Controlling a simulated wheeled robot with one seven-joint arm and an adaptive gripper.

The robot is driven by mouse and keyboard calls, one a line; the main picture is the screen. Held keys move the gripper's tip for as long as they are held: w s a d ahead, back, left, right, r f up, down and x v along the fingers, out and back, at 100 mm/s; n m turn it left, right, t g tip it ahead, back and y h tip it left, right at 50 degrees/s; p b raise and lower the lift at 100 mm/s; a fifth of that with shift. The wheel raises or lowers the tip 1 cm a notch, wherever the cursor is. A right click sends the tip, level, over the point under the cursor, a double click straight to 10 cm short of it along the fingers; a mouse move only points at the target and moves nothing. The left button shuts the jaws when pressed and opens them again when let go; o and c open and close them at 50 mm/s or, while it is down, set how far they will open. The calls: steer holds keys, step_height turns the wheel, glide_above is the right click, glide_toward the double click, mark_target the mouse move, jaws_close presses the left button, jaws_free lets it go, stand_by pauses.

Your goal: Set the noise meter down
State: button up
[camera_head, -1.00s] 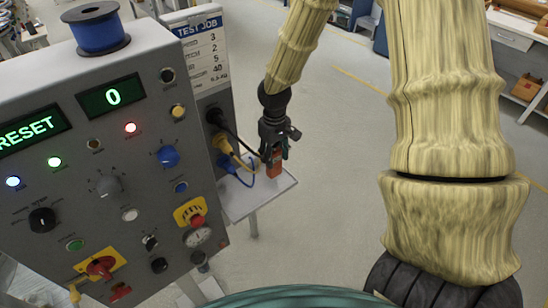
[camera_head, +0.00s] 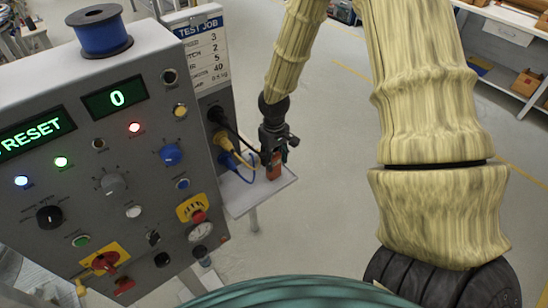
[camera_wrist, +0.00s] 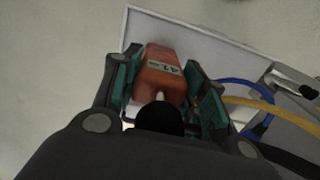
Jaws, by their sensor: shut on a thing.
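The noise meter (camera_head: 274,172) is a small orange-red block, held upright at the right part of a small light shelf (camera_head: 240,200) beside the grey control panel. In the wrist view the noise meter (camera_wrist: 161,75) has a small display and a dark round end, and sits between the green-padded jaws. My gripper (camera_head: 273,158) is shut on it, pointing down. The wrist view also shows my gripper (camera_wrist: 160,95) around the meter, above the shelf (camera_wrist: 205,37). Whether the meter's lower end touches the shelf cannot be told.
The control panel (camera_head: 100,160) stands close on the left, with a blue spool (camera_head: 100,32) on top. Yellow and blue cables (camera_head: 232,158) hang over the shelf just left of my gripper. The floor (camera_head: 310,200) to the right is clear.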

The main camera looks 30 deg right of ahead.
steer(key=o, duration=1.1)
steer(key=shift+r+b, duration=1.85)
steer(key=shift+r, duration=4.25)
